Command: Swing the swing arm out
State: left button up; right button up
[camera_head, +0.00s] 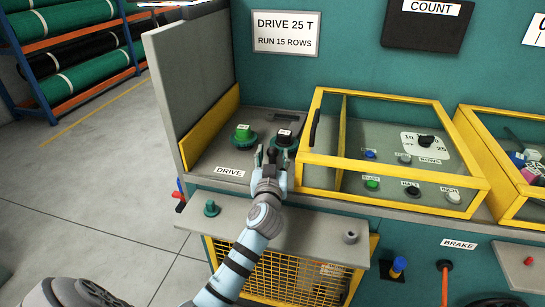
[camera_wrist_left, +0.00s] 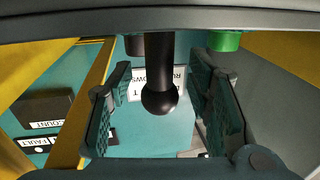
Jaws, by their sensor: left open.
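My left gripper (camera_head: 269,156) is at the drive panel, beside a green push button (camera_head: 243,134) and a dark control (camera_head: 285,137). In the left wrist view its two fingers (camera_wrist_left: 160,105) are open on either side of a black rod with a ball end (camera_wrist_left: 160,98). They look apart from the rod, with a gap on each side. I cannot tell whether this rod is the swing arm; no part in view is labelled so. The gripper hides part of the panel. My right gripper is not in view.
A yellow-framed clear cover (camera_head: 318,186) stands right of the gripper, with a black handle (camera_head: 316,127) on its left side. A grey side wall (camera_head: 190,75) bounds the panel at left. A grey ledge (camera_head: 285,232) with knobs lies below.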

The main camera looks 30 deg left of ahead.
pick_arm(q)
jog(key=v, duration=1.2)
